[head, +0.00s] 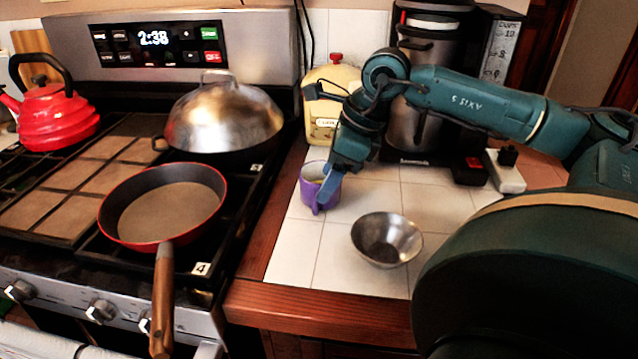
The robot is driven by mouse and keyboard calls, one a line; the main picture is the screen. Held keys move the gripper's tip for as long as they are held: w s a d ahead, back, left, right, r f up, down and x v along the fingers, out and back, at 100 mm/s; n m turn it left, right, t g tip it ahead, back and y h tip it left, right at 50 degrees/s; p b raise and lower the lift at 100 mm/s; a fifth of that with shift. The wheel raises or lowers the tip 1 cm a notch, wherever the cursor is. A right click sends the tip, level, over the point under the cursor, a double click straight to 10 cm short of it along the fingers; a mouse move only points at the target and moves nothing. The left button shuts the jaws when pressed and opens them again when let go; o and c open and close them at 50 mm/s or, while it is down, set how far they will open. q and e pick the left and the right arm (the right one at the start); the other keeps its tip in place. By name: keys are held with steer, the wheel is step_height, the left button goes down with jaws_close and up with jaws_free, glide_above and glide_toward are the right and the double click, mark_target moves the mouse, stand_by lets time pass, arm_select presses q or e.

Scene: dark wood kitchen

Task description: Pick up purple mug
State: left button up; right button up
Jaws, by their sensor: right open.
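A purple mug (307,193) stands upright on the white tiled counter (345,275), near its left edge by the stove. My right gripper (328,190) is open at the mug, with a finger in front of the mug's right side. That finger hides part of the mug. I cannot tell whether the gripper touches the mug or where its other finger is. My left gripper is not in view.
A metal bowl (387,240) sits right and in front of the mug. A cream canister (325,125) stands behind it. A coffee maker (425,60) stands at the back. The stove left holds a red-rimmed pan (163,202), domed lid (224,115) and red kettle (50,115).

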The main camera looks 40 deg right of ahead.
mark_target(314, 201)
steer(key=p+x, duration=0.1)
steer(key=x, duration=0.6)
steer(key=shift+w+d+f, duration=0.1)
steer(key=shift+w+f, duration=0.15)
steer(key=shift+w, duration=0.05)
steer(key=c, duration=1.1)
steer(key=shift+r, duration=0.15)
steer(key=shift+c, duration=0.2)
steer(key=shift+r+p, duration=0.3)
steer(key=shift+r, duration=4.5)
steer(key=shift+s, duration=0.1)
